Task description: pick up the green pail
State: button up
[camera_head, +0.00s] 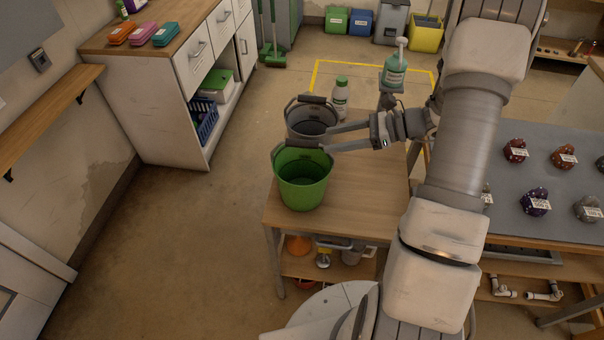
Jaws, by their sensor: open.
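The green pail (303,187) stands upright near the front left corner of the wooden table (352,208). A grey pail (303,125) stands just behind it. My gripper (313,139) reaches in from the right, with its two fingers spread apart and pointing left. The nearer finger crosses the back rim of the green pail, by its dark handle grip. The farther finger overlaps the grey pail. Whether either finger touches a pail or the handle, I cannot tell. The fingers partly hide the green pail's back rim and the grey pail's front.
A white bottle with a green cap (341,97) and a teal pump bottle (395,71) stand behind the gripper. A grey-topped table (548,226) with several labelled lumps is at right. The wooden table's front is clear. A white cabinet (150,118) stands at left.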

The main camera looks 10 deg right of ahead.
aim_at(316, 140)
jog(key=x, duration=0.5)
jog(key=shift+a, duration=0.15)
jog(key=shift+p+x, duration=0.6)
jog(key=shift+x, duration=2.15)
jog(key=shift+s, duration=0.2)
jog(key=shift+c, duration=0.2)
grip_shut()
